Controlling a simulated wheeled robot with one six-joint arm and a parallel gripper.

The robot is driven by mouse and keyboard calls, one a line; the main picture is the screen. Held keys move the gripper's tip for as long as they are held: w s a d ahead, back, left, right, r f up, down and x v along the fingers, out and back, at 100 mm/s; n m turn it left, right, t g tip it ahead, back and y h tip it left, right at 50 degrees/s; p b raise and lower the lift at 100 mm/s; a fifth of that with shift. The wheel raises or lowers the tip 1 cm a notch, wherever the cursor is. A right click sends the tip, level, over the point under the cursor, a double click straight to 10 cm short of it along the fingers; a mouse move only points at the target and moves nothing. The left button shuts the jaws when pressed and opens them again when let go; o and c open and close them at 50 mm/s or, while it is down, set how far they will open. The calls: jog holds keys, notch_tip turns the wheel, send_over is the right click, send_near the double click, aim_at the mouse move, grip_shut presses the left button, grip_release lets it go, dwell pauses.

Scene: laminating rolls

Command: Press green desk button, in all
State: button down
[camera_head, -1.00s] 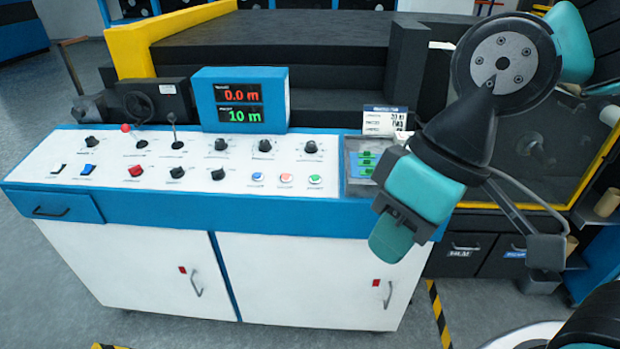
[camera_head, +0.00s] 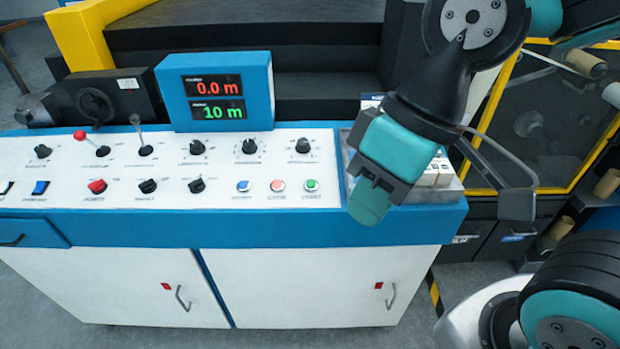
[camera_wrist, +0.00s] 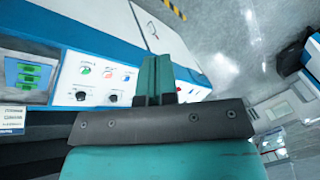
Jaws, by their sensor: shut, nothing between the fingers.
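The green desk button (camera_head: 312,185) is the rightmost of three small round buttons in the front row of the white control panel (camera_head: 100,160). Beside it are a red button (camera_head: 278,185) and a blue button (camera_head: 243,186). In the wrist view the green button (camera_wrist: 86,70) shows up and left of the fingers. My gripper (camera_head: 368,208) is shut and empty. In the head view it hangs to the right of the green button, near the panel's front right edge, apart from the button. In the wrist view the shut fingers (camera_wrist: 158,75) point over the panel.
A blue display box (camera_head: 214,91) reading 0.0 m and 10 m stands at the panel's back. Levers, black knobs and a red switch (camera_head: 97,186) stick up left of the buttons. A tray with green items (camera_wrist: 30,75) lies at the panel's end.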

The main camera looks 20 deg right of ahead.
jog(key=m+t+p, duration=0.7)
jog(key=m+t, duration=0.3)
jog(key=m, duration=1.9)
send_over(310, 188)
jog(key=s, duration=0.2)
notch_tip(310, 188, down, 14)
jog(key=f, duration=0.1)
jog(key=shift+w+a+r+h, duration=0.2)
jog(key=shift+r+h, duration=0.05)
jog(key=shift+h, duration=0.15)
jog(key=shift+f, duration=0.15)
jog(key=f+b, duration=0.2)
jog(key=w+f+b, duration=0.1)
jog(key=f+b, duration=0.1)
jog(key=f, duration=0.1)
jog(key=f+b, duration=0.3)
jog(key=shift+w+d+f, duration=0.2)
jog(key=shift+f, duration=0.4)
